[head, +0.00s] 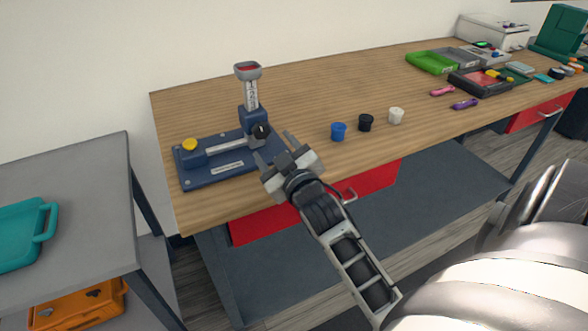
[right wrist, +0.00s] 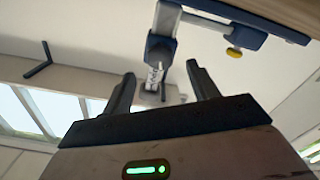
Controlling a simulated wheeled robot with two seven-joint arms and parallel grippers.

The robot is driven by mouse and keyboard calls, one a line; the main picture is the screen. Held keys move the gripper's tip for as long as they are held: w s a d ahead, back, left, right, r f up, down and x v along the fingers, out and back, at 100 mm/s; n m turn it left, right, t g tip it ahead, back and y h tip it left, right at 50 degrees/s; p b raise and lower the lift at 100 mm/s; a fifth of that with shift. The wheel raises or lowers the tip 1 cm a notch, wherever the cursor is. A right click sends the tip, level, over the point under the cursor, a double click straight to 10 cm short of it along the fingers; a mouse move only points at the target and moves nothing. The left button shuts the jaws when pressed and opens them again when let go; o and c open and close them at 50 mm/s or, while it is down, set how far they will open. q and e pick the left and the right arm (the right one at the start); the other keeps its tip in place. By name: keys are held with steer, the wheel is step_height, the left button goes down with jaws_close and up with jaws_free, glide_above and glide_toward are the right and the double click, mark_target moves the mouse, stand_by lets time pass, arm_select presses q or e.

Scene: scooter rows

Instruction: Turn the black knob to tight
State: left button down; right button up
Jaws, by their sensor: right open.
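The black knob (head: 261,131) sits on the front of the blue collar of an upright post with a numbered scale (head: 252,95). The post rises from a blue fixture base (head: 215,172) on the wooden bench. My right gripper (head: 273,148) is open and empty, with its two fingers pointing at the post, just in front of and below the knob. I cannot tell whether either finger touches the knob. In the right wrist view, the open fingers (right wrist: 160,82) have the blue collar (right wrist: 160,47) and scale beyond them. My left gripper is not in view.
A yellow knob (head: 189,144) stands at the fixture's left end. Blue (head: 338,131), black (head: 366,122) and white (head: 396,115) small pots stand to the right. Trays and tools fill the bench's far right. A grey cart (head: 70,200) with a teal tray is at left.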

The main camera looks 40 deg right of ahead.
steer(key=b+v, duration=0.1)
steer(key=v, duration=0.9)
steer(key=shift+s, duration=0.1)
